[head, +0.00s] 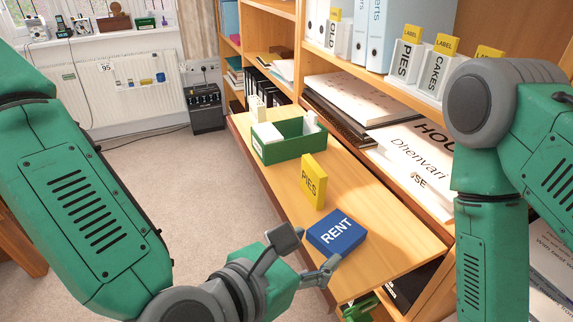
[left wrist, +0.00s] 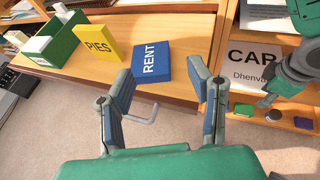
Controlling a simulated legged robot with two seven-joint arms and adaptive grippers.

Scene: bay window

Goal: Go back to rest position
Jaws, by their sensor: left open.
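My left gripper (head: 308,256) is open and empty in front of the wooden ledge, with its fingers close to the ledge's front edge. In the left wrist view its two fingers (left wrist: 162,88) are spread, with nothing between them. The blue RENT block (head: 336,232) lies on the ledge just beyond the fingers; it also shows in the left wrist view (left wrist: 152,62). My right arm hangs at the right of the head view, its gripper out of sight there. Part of what looks like my right gripper (left wrist: 270,98) shows at the right of the left wrist view; its jaws are unclear.
A yellow PIES block (head: 313,182) stands on the wooden ledge (head: 376,262), near a green box (head: 290,148) holding white cards. Shelves with binders and label holders rise behind. Carpet (head: 200,190) is clear left of the ledge. A black case (head: 206,108) stands by the radiator.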

